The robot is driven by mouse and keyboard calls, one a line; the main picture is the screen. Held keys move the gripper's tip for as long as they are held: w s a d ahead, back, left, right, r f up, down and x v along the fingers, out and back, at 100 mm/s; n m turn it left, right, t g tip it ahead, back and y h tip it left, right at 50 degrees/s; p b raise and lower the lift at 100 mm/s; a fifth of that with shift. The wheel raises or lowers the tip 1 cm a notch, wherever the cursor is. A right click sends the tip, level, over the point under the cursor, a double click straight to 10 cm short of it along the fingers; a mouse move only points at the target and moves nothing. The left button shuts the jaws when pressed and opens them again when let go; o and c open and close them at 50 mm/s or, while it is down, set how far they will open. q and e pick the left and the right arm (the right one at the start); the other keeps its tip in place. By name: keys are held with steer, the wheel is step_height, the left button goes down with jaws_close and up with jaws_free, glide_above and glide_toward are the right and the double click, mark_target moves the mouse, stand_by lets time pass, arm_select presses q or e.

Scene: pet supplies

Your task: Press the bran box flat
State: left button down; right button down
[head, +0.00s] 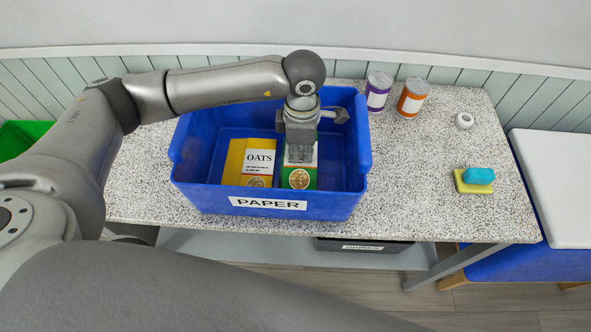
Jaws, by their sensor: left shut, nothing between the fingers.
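A green box (298,180) with a white label and a round picture lies in the blue crate (178,165) marked PAPER. Its name is hidden by my gripper, so I cannot read whether it says bran. A yellow OATS box (235,165) lies to its left in the same crate. My left gripper (300,158) points down over the green box, shut and empty. I cannot tell whether its fingertips touch the box, or how flat the box is. My right gripper is not in view.
The crate stands on a speckled counter (430,170), its walls around the gripper. A purple can (377,92) and an orange can (412,98) stand behind right. A blue block (479,176) sits on a yellow pad (467,187). The counter's right middle is clear.

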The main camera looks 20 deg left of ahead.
mark_target(316, 160)
arm_select(q)
steer(key=shift+d+f+b, duration=0.5)
steer(key=shift+f+b, duration=0.35)
steer(key=shift+b, duration=0.05)
steer(key=shift+w+f, duration=0.1)
steer(key=shift+f, duration=0.1)
steer(key=shift+b, duration=0.35)
steer(key=shift+d+f+b, duration=0.3)
steer(key=shift+d+b, duration=0.05)
steer(key=shift+b, duration=0.05)
steer(key=shift+w+d+f+b, duration=0.25)
steer(key=shift+d+f+b, duration=0.35)
steer(key=shift+f+b, duration=0.4)
steer(key=shift+d+f+b, duration=0.1)
steer(key=shift+d+b, duration=0.05)
steer(key=shift+b, duration=0.2)
steer(key=shift+s+r, duration=0.1)
steer(key=shift+r, duration=0.1)
steer(key=shift+r+p, duration=0.6)
steer(key=shift+r, duration=0.05)
steer(key=shift+r+p, duration=1.65)
steer(key=shift+r, duration=2.15)
